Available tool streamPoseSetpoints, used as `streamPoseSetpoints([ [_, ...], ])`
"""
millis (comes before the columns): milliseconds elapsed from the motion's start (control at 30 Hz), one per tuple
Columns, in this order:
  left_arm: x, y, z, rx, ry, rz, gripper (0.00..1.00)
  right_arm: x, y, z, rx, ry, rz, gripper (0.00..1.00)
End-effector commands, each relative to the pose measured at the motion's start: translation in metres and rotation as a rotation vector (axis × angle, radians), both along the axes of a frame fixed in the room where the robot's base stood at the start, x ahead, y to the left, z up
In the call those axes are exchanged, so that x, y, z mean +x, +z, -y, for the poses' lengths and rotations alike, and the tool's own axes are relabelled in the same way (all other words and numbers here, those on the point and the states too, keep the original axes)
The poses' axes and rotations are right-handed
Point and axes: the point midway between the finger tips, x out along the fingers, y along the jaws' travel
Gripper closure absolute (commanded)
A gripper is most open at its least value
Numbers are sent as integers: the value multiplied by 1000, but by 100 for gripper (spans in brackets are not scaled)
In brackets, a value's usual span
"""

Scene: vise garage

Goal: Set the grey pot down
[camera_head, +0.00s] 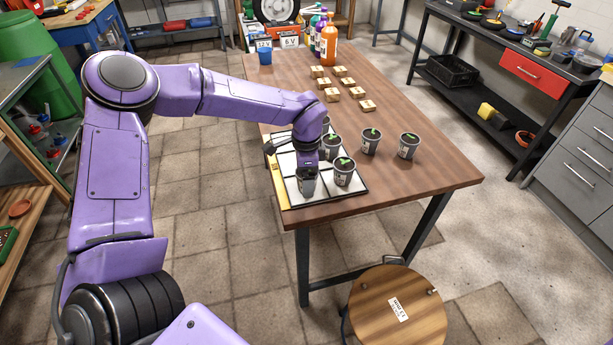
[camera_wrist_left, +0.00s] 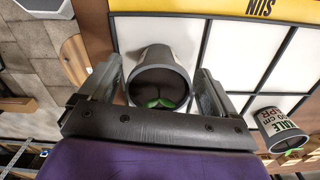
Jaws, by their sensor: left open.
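A grey pot (camera_head: 306,184) with a green seedling stands in a near-left cell of the white, dark-lined tray (camera_head: 283,165) on the wooden table. My left gripper (camera_head: 307,168) is low over it. In the left wrist view the pot (camera_wrist_left: 160,72) sits between the two spread fingers of the gripper (camera_wrist_left: 158,95), with visible gaps on both sides. A second grey pot (camera_head: 343,175) stands close on its right; in the left wrist view this pot (camera_wrist_left: 284,130) is at the right. My arm partly hides the tray's far cells. My right gripper is not in view.
More seedling pots stand right of the tray, such as one pot (camera_head: 371,144) and another (camera_head: 408,146). Several small wooden blocks (camera_head: 332,94) and bottles (camera_head: 328,45) stand farther back. The table's (camera_head: 440,175) right front is clear. A stool (camera_head: 395,325) stands before it.

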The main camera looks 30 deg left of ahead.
Motion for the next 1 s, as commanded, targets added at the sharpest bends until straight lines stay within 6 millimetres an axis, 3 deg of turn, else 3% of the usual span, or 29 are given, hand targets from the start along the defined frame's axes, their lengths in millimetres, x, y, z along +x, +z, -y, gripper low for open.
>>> streamPoseSetpoints([
  [300,1,79,0,-1,1,7,9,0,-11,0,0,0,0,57],
  [433,1,102,0,0,1,4,9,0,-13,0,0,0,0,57],
  [600,0,114,0,-2,1,1,9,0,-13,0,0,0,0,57],
  [1000,0,115,0,-2,0,1,9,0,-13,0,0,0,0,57],
])
